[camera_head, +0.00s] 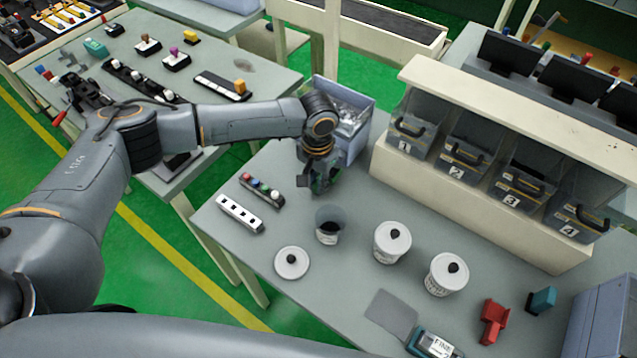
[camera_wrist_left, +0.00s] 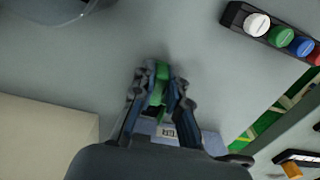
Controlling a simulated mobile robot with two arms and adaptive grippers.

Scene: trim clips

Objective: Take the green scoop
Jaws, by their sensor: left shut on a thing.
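My left gripper (camera_head: 322,182) reaches down over the grey bench, in front of the blue-grey bin. In the left wrist view the left gripper (camera_wrist_left: 158,92) is shut on the green scoop (camera_wrist_left: 159,83). Only a narrow green part shows between the fingers; the rest is hidden by them. I cannot tell whether the scoop touches the bench. My right gripper is not in view.
A blue-grey bin (camera_head: 358,108) stands behind the gripper. A button strip (camera_head: 262,188) lies left; numbered drawers (camera_head: 468,155) stand right.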

